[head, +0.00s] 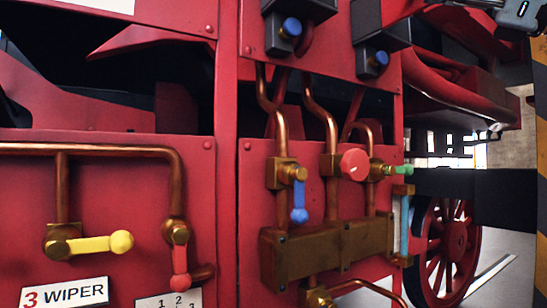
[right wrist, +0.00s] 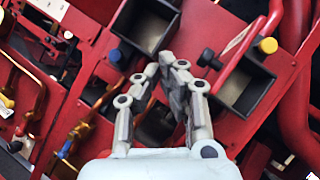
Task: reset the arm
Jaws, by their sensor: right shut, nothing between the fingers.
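My right gripper (right wrist: 172,64) shows in the right wrist view with its grey fingers closed together and nothing between them. Its fingertips are in front of the red machine panel, between two dark open boxes, the left one (right wrist: 152,24) and the right one (right wrist: 244,88). I cannot tell whether they touch anything. In the head view only a dark part of my right arm shows at the top right corner; the fingertips are not clear there. My left gripper is in neither view.
The red panel carries copper pipes (head: 96,150), a yellow-handled valve (head: 94,244), a red lever (head: 180,266), a blue lever (head: 299,202), a red knob (head: 354,164) and a green handle (head: 402,170). A brass block (head: 332,246) protrudes. A red wheel (head: 448,250) stands at right.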

